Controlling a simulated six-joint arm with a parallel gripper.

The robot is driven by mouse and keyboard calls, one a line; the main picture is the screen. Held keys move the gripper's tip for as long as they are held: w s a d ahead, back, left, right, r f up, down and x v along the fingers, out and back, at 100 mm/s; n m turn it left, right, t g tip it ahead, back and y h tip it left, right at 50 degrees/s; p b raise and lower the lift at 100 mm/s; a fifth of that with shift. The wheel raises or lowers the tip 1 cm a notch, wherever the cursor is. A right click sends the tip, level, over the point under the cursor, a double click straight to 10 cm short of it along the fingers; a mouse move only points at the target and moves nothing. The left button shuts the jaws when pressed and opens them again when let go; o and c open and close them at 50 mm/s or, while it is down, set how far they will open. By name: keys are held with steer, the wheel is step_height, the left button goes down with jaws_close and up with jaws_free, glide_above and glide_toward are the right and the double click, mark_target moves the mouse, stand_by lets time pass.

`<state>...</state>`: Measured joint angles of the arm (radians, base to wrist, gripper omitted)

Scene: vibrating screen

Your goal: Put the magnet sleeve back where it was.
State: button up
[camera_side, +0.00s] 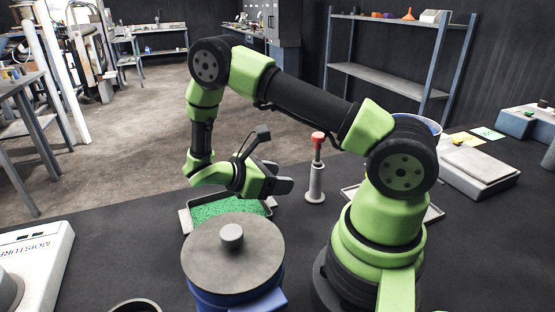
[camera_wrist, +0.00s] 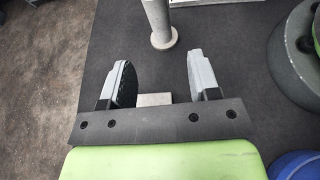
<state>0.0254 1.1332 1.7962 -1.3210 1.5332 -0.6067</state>
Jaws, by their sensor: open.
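The magnet sleeve appears to be the upright grey tube with a round foot (camera_side: 315,185), standing on the dark table. A rod with a red knob (camera_side: 318,138) rises from its top. In the wrist view the grey tube (camera_wrist: 157,20) is beyond the fingertips, its knob out of frame. My gripper (camera_side: 284,186) is to the left of the tube in the side view, low and apart from it. In the wrist view my gripper (camera_wrist: 160,70) has its two fingers spread, with bare table between the tips. A small pale block shows near the finger roots; I cannot tell what it is.
A tray of green granules (camera_side: 185,222) lies under my gripper. A blue pot with a grey lid (camera_side: 205,262) stands in front. A moisture meter (camera_side: 50,255) is at left. A flat grey box (camera_side: 478,174) is at right.

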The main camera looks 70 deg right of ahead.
steer(key=s+a+r+m+t+y, duration=0.3)
steer(key=a+r+m+t+y, duration=0.3)
steer(key=r, duration=0.5)
steer(key=s+a+r+m+t+y, duration=0.4)
steer(key=a+r+m+t+y, duration=0.2)
steer(key=r, duration=0.6)
steer(key=a+m+t, duration=0.2)
steer(key=a+t, duration=0.1)
steer(key=shift+s+a+r, duration=0.15)
steer(key=shift+a, duration=0.15)
